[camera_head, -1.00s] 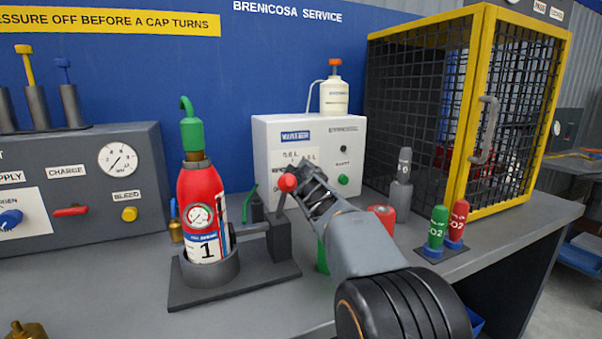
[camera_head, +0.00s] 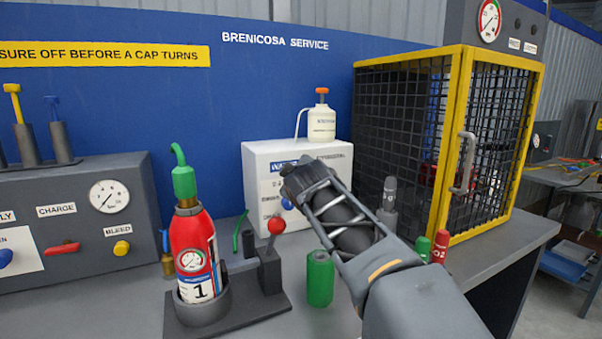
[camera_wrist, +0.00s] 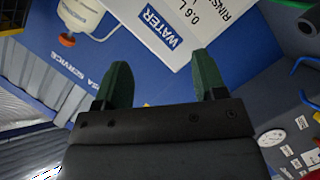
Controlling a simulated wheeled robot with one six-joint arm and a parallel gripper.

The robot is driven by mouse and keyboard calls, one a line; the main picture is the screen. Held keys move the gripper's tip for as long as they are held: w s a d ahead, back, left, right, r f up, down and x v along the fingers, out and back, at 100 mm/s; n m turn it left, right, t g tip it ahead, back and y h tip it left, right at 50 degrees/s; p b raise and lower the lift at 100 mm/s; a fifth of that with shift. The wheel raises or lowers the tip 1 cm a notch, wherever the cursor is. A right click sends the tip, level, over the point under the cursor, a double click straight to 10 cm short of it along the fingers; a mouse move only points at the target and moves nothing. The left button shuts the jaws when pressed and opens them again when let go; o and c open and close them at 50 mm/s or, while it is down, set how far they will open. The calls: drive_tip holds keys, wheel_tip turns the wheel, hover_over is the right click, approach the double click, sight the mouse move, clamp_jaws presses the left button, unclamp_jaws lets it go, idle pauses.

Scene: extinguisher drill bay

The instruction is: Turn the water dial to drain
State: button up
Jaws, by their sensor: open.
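The white water box (camera_head: 262,160) stands on the bench against the blue wall. Its blue dial (camera_head: 287,204) shows on the front face, just left of my gripper, partly hidden by it. My gripper (camera_head: 303,170) is raised in front of the box and covers much of its front. In the wrist view, its green fingers (camera_wrist: 160,82) are apart with nothing between them. The box front there shows the WATER label (camera_wrist: 160,27) and "0.6 L" lettering beyond the fingertips. The dial's pointer and its drain mark cannot be made out.
A red extinguisher (camera_head: 192,243) stands in a dark holder with a red-knobbed lever (camera_head: 276,227). A green cylinder (camera_head: 320,278) stands below my arm. A white bottle (camera_head: 321,123) sits on the box. A yellow-framed cage (camera_head: 448,140) stands to the right.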

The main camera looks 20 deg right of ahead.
drive_tip(key=shift+v, duration=0.95)
drive_tip(key=shift+d+r, duration=0.1)
drive_tip(key=shift+r, duration=0.1)
